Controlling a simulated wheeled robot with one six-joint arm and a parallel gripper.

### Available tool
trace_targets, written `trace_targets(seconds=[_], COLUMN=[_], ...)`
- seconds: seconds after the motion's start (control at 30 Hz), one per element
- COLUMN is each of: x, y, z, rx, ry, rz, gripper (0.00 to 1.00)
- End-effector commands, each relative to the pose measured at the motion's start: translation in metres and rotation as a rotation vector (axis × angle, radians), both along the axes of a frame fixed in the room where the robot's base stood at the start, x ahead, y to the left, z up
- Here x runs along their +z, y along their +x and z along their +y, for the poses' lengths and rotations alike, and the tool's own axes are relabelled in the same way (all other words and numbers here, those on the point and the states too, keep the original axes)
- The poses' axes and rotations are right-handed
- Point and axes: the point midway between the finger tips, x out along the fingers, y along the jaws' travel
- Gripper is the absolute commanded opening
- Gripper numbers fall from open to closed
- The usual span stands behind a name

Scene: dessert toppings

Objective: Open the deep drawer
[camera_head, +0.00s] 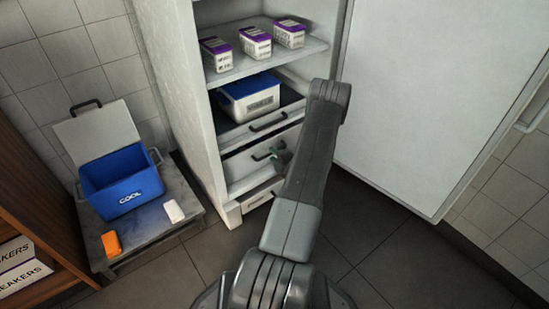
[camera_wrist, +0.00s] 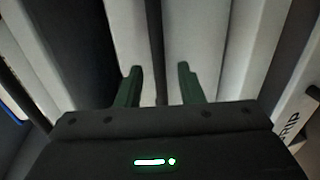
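The white cabinet (camera_head: 181,75) stands open with drawers in its lower part. A tall-fronted drawer (camera_head: 238,167) with a dark bar handle (camera_head: 262,155) sits below a drawer (camera_head: 233,135) that holds a blue-and-white box. The tall-fronted drawer looks shut. My gripper (camera_head: 279,156) is at the right end of its handle, partly hidden by my arm. In the wrist view my gripper (camera_wrist: 159,80) has its green fingers apart, with pale fronts and a dark strip beyond them.
A lower drawer (camera_head: 258,198) is near the floor. Several purple-topped cartons (camera_head: 255,43) stand on the shelf above. The open cabinet door (camera_head: 430,100) fills the right side. A blue cooler (camera_head: 122,185) stands on a low table (camera_head: 160,235) at left. Bare floor (camera_head: 375,245) lies before the door.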

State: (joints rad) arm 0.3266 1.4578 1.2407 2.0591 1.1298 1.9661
Motion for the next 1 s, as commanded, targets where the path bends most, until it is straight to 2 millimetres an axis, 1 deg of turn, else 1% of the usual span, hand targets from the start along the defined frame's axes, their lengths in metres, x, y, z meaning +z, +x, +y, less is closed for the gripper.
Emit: trace_targets(seconds=[0.2, 0.37, 0.4, 0.63, 0.77, 0.87, 1.0], x=[0.0, 0.0, 0.0, 0.0, 0.0, 0.0, 0.0], y=[0.0, 0.0, 0.0, -0.001, -0.004, -0.01, -0.024], z=[0.0, 0.0, 0.0, 0.0, -0.003, -0.007, -0.018], rx=[0.0, 0.0, 0.0, 0.001, 0.0, 0.0, -0.001], ry=[0.0, 0.0, 0.0, 0.0, 0.001, 0.002, 0.0], rz=[0.0, 0.0, 0.0, 0.0, 0.001, 0.001, 0.003], gripper=[0.34, 0.03, 0.0, 0.0, 0.0, 0.0, 0.0])
